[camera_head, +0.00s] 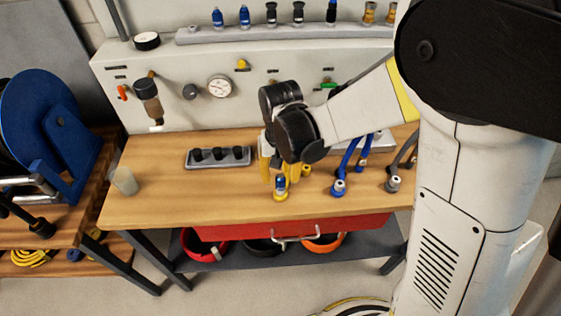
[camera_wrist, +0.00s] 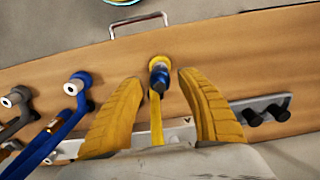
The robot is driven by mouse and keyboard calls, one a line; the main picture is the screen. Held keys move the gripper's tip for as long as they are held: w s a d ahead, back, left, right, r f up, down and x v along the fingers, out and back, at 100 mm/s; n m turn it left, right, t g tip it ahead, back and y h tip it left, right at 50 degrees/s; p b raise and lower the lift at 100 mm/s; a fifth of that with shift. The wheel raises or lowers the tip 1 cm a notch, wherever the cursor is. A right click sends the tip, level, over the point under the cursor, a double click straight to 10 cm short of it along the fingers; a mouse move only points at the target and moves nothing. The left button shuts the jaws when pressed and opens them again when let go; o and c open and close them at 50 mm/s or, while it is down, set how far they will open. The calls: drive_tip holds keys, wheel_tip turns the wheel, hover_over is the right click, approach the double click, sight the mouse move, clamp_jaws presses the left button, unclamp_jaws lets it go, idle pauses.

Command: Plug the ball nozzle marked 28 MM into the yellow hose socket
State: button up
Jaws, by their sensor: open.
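A blue and grey nozzle (camera_head: 280,184) stands upright in the yellow hose socket (camera_head: 281,196), near the front edge of the workbench. In the wrist view the blue nozzle (camera_wrist: 159,75) sits over the yellow socket (camera_wrist: 159,61), with the yellow hose running back from it. No 28 MM mark is legible, and I cannot tell how deep the nozzle sits. My gripper (camera_head: 279,179) is open and points down over the nozzle. In the wrist view its yellow fingers (camera_wrist: 160,82) stand on either side of the nozzle, apart from it.
Blue hoses (camera_head: 340,186) and a grey hose (camera_head: 393,184) end to the right. A grey tray with black pegs (camera_head: 246,159) lies left, and a cup (camera_head: 124,181) farther left. Several nozzles stand on the upper rack (camera_head: 200,36). The bench's front left (camera_head: 190,200) is clear.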

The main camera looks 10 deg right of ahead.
wheel_tip(320, 180, up, 9)
drive_tip(key=shift+r, duration=0.15)
idle(0.5)
